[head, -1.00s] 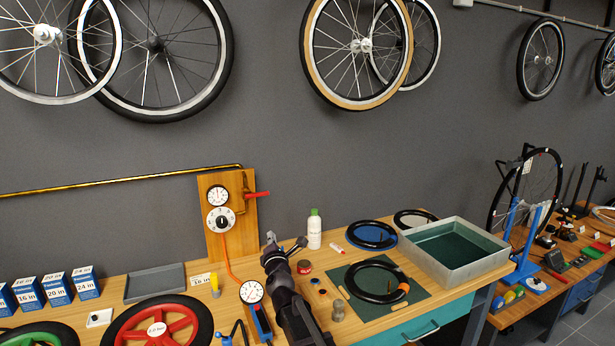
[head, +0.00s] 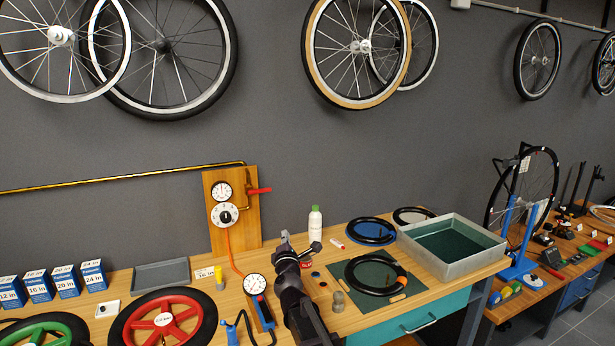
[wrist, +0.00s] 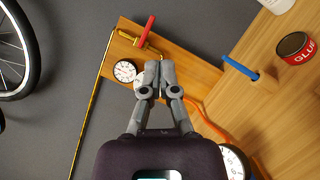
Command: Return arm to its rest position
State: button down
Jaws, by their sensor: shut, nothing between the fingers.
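My gripper (head: 287,240) is raised over the workbench in the head view, in front of the grey wall. In the wrist view its two grey fingers (wrist: 155,68) are together with nothing between them. Behind them in that view is the wooden gauge board (wrist: 183,68), apart from the fingers as far as I can tell. My arm hides part of the bench and part of the red glue tin (head: 306,264) in the head view; the tin also shows in the wrist view (wrist: 295,45).
A white bottle (head: 315,223) stands right of my gripper. A black tyre (head: 376,275) lies on a green mat, with a grey-rimmed tray (head: 475,263) farther right. A hand gauge (head: 256,286) stands left of my arm. Wheels hang on the wall above.

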jog(key=s+d+f+m+g+h, duration=0.35)
jog(key=d+m, duration=0.25)
jog(key=d, duration=0.2)
jog(key=s+d+f+m+g+h, duration=0.35)
jog(key=d+m, duration=0.25)
jog(key=d, duration=0.3)
jog(key=s+d+f+m+g+h, duration=0.2)
jog(key=s+d+f+m+h, duration=0.15)
jog(key=d+m, duration=0.4)
jog(key=s+d+f+m+g+y, duration=0.3)
jog(key=s+f+g, duration=0.3)
jog(key=s+f, duration=0.15)
jog(key=s+a+f+m+g+y, duration=0.1)
jog(key=s+a+f+g+y, duration=0.1)
jog(key=s, duration=0.3)
jog(key=s+a+f+m+g+y, duration=0.1)
jog(key=s+a+f+g+y, duration=0.1)
jog(key=s, duration=0.4)
jog(key=shift+g+y, duration=0.5)
jog(key=shift+y, duration=0.35)
